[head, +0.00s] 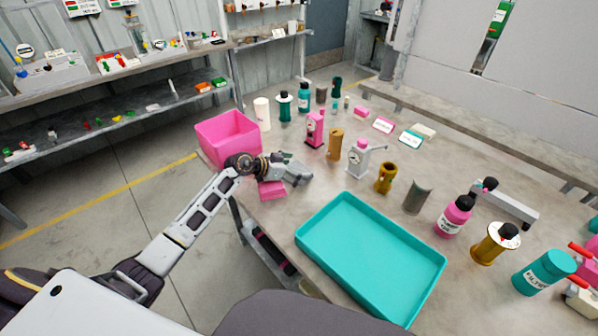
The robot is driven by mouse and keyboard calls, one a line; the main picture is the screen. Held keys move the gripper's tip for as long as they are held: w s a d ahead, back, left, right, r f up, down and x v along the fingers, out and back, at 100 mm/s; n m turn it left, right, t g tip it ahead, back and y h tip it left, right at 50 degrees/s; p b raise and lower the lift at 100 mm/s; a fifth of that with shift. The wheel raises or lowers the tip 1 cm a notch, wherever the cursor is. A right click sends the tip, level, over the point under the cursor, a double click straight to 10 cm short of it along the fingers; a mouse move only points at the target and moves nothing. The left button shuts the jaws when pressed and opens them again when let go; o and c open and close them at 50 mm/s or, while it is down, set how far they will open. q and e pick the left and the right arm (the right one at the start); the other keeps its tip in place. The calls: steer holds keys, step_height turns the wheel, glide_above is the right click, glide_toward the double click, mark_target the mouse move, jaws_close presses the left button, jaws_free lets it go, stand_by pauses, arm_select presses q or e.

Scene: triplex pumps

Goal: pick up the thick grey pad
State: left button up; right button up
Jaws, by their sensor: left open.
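My left gripper (293,171) is open over the left edge of the table, just right of the pink bin. A pink block (272,190) shows beside and below it, partly covered by the gripper. I see no clearly grey pad. The closest match is a small pale grey block (425,131) lying flat toward the back of the table, well to the right of the gripper. Anything between or under the fingers is hard to make out. My right gripper is not in view.
A teal tray (312,241) lies empty at the table's front. A pink bin (228,137) stands at the left corner. A grey pump-like fitting (360,158), a brass fitting (386,178) and a grey curved piece (417,197) stand mid-table. Bottles (455,215) line the right.

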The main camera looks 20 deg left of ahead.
arm_select(q)
steer(key=c, duration=0.6)
